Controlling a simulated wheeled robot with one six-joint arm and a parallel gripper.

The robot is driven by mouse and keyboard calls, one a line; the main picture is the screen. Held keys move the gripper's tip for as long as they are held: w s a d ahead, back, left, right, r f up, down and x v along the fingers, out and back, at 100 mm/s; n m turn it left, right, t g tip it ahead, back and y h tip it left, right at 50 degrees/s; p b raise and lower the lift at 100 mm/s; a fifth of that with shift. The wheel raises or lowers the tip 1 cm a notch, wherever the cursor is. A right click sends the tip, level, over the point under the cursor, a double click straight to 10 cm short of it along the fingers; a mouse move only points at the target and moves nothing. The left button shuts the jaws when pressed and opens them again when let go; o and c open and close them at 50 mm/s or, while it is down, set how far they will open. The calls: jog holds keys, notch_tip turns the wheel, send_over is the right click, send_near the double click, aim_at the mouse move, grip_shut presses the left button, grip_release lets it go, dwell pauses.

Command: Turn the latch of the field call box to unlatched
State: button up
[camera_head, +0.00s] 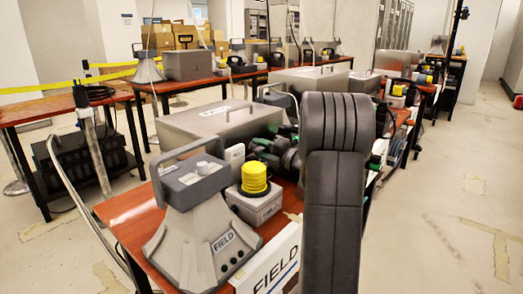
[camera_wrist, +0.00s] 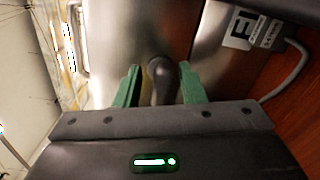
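The field call box appears to be the brushed metal box seen close up in the wrist view (camera_wrist: 110,50), with a partly cut-off label reading "FI" (camera_wrist: 238,30). A dark rounded lever or knob, likely its latch (camera_wrist: 161,78), sticks out from its face. My gripper (camera_wrist: 160,85) has its two green fingers apart, one on each side of this latch; I cannot tell if either touches it. In the head view my gripper (camera_head: 268,148) is beside a metal box (camera_head: 215,122), partly hidden by my arm. The latch is not clear there.
A grey horn-shaped unit labelled FIELD (camera_head: 205,245) and a yellow-topped small box (camera_head: 256,190) stand at the near end of the table (camera_head: 130,222). A grey cable (camera_wrist: 292,72) runs beside the metal box. Open floor (camera_head: 450,215) lies to the right.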

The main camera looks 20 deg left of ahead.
notch_tip(320, 180, up, 10)
jog(key=p, duration=0.3)
jog(key=shift+d, duration=0.15)
jog(key=b+v, duration=0.2)
jog(key=v, duration=1.3)
jog(key=shift+s+d, duration=0.25)
jog(key=shift+d, duration=0.05)
dwell(0.8)
jog(key=shift+f+b, duration=0.15)
jog(key=shift+b, duration=0.25)
